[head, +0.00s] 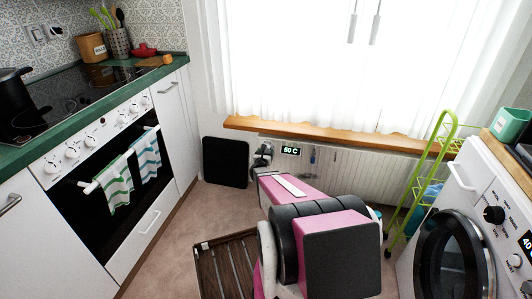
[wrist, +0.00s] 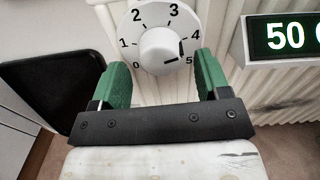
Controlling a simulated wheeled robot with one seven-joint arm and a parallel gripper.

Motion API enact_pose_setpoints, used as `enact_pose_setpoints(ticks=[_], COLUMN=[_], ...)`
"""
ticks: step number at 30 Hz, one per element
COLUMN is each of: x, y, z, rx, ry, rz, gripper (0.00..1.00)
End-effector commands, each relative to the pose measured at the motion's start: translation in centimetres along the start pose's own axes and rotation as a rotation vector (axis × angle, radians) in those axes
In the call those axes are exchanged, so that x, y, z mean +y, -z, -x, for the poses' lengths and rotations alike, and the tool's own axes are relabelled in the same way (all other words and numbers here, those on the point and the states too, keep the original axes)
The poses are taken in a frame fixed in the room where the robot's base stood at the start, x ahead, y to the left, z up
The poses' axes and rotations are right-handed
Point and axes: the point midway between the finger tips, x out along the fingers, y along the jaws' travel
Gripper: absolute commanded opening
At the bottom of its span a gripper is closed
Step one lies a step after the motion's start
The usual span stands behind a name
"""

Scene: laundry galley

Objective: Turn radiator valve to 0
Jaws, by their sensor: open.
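The radiator valve is a white round dial with numbers 0 to 5 and a raised white knob (wrist: 158,48) in the wrist view. Black marks show on the knob's right side, toward 4 and 5. My gripper (wrist: 161,70) is open, its green-padded fingers at the lower left and lower right of the knob. I cannot tell whether they touch it. In the head view my gripper (head: 262,155) is small at the left end of the radiator, and the valve is too small or hidden to make out there.
The white radiator (head: 355,172) runs under the wooden windowsill (head: 330,135). A display (wrist: 287,36) reading 50 C is right of the valve. A black panel (head: 225,162) stands to the left. A slatted wooden item (head: 222,262), green rack (head: 408,205) and washing machine (head: 455,250) flank my arm.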

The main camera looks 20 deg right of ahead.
Motion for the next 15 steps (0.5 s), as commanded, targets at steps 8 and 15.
enact_pose_setpoints(ticks=[8,15], x=[-0.05,-0.04], y=[0.01,0.00], z=[-1.33,-1.28], rx=[0.000,0.000], ry=[0.000,0.000], rz=[0.001,0.001], gripper=[0.69,0.34])
